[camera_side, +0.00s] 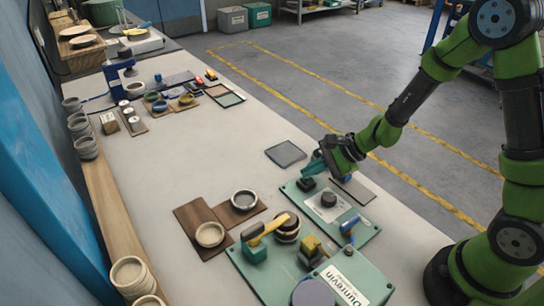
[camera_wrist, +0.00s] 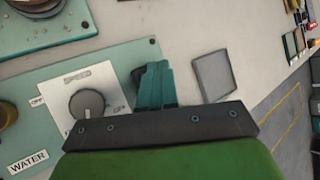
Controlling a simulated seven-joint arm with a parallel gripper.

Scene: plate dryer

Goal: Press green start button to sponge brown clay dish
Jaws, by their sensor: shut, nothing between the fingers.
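My gripper (camera_side: 317,162) has teal fingers that are shut and empty. They are low over the teal control panel (camera_side: 355,232), at its far edge by a small dark block (camera_side: 306,185). In the wrist view the shut fingers (camera_wrist: 157,78) cover part of that block (camera_wrist: 137,76); I cannot tell if they touch it. No green button cap is clearly visible. A dark brown dish (camera_side: 288,237) sits under a yellow-topped arm (camera_side: 266,229) on the second teal panel. No sponge can be clearly made out.
A tan dish (camera_side: 210,235) and a pale-rimmed dish (camera_side: 244,199) rest on brown boards at left. A grey pad (camera_side: 286,154) lies beyond the gripper. The table's middle is clear.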

